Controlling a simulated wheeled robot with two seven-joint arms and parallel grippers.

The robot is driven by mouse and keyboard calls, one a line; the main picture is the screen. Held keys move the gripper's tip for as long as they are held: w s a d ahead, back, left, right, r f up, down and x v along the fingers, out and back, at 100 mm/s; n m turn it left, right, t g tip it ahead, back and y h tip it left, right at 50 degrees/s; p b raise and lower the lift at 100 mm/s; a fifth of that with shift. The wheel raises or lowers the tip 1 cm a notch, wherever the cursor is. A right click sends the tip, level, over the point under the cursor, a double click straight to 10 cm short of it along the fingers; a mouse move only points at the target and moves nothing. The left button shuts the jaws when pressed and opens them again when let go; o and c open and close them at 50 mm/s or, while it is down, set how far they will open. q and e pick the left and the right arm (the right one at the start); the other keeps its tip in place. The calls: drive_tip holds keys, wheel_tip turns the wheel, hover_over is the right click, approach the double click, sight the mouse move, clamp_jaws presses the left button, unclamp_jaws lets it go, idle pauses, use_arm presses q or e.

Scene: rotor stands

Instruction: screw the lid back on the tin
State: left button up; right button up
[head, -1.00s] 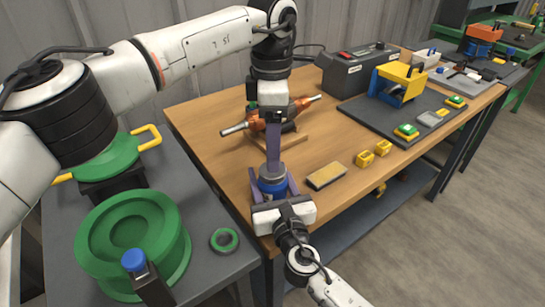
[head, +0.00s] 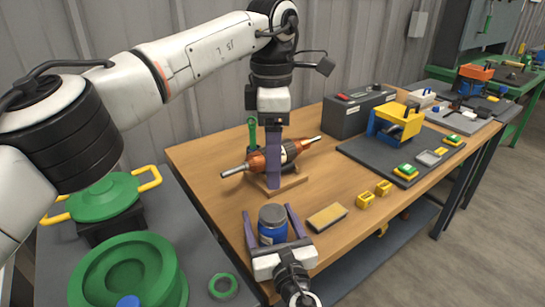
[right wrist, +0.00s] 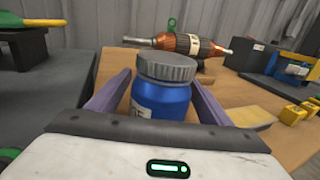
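The blue tin (head: 272,235) stands upright near the front left edge of the wooden table. Its grey ribbed lid (head: 272,214) sits level on top; whether it is tight I cannot tell. In the right wrist view the tin (right wrist: 160,103) and lid (right wrist: 165,67) are in the middle. My right gripper (head: 267,208) is open, its purple fingers either side of the tin with small gaps. My left gripper (head: 273,187) points down behind the tin, clear of the lid. Its fingers overlap edge-on, so its opening is hidden.
A copper rotor (head: 245,167) on a wooden stand (head: 292,185) is just behind my left gripper. A brush-like block (head: 327,217) and yellow blocks (head: 367,199) lie right of the tin. A grey bench (head: 205,250) at left holds green parts.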

sight(277, 239)
drive_tip(key=v, duration=1)
drive_tip(key=shift+s+d, duration=0.1)
drive_tip(key=shift+s, duration=0.05)
